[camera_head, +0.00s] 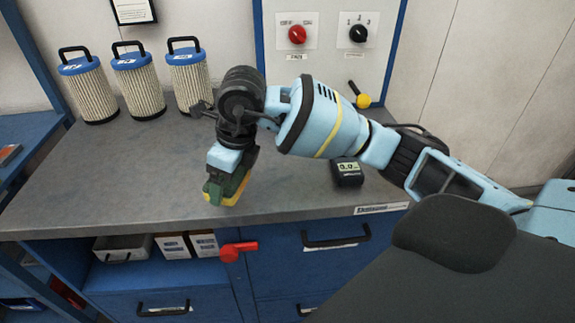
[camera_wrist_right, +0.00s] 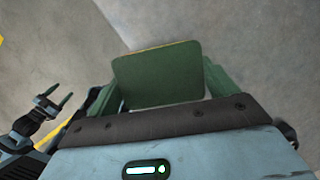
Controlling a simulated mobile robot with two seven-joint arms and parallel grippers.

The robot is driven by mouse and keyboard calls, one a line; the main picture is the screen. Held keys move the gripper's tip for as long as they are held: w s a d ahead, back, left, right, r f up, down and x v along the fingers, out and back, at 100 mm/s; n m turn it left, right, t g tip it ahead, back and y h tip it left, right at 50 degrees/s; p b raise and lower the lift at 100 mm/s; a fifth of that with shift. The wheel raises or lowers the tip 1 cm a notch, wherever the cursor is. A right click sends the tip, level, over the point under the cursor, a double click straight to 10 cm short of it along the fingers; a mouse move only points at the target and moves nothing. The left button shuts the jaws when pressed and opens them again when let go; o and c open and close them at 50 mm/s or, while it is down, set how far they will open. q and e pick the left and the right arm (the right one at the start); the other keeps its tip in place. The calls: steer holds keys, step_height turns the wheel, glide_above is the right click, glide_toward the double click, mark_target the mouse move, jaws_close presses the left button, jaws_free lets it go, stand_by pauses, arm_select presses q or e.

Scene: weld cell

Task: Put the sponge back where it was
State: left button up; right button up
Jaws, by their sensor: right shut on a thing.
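The sponge (camera_head: 228,194) is a block with a green side and a yellow side. My right gripper (camera_head: 231,172) points down and is shut on it, over the front part of the grey worktop. In the right wrist view the sponge (camera_wrist_right: 158,76) shows its green face between the fingers of the right gripper (camera_wrist_right: 158,88). I cannot tell whether its lower edge touches the worktop. No marked place for the sponge is plain to see.
The grey worktop (camera_head: 110,185) is clear on the left. Several filter cartridges (camera_head: 138,85) with blue tops stand at the back. A small black meter (camera_head: 347,173) stands right of the sponge. A red handle (camera_head: 238,251) sticks out below the worktop edge, beside a shelf with boxes (camera_head: 173,246).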

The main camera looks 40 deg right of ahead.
steer(key=shift+w+d, duration=0.15)
steer(key=shift+d, duration=0.15)
steer(key=p, duration=0.1)
glide_above(275, 165)
steer(key=s+a, duration=0.1)
steer(key=shift+s+a+f, duration=0.2)
steer(key=shift+f, duration=0.4)
arm_select(q)
steer(key=shift+w+r, duration=0.3)
steer(key=shift+r, duration=0.25)
arm_select(e)
steer(key=shift+w+d+f, duration=0.1)
steer(key=shift+w+d, duration=0.05)
steer(key=shift+d, duration=0.2)
steer(key=shift+w+d, duration=0.1)
steer(key=shift+d, duration=0.4)
step_height(275, 165, down, 3)
steer(key=shift+d+f, duration=0.1)
steer(key=shift+d, duration=0.05)
arm_select(q)
steer(key=shift+w+a+r, duration=0.1)
steer(key=shift+w+r, duration=0.2)
steer(key=shift+r, duration=0.1)
arm_select(e)
steer(key=shift+f, duration=0.2)
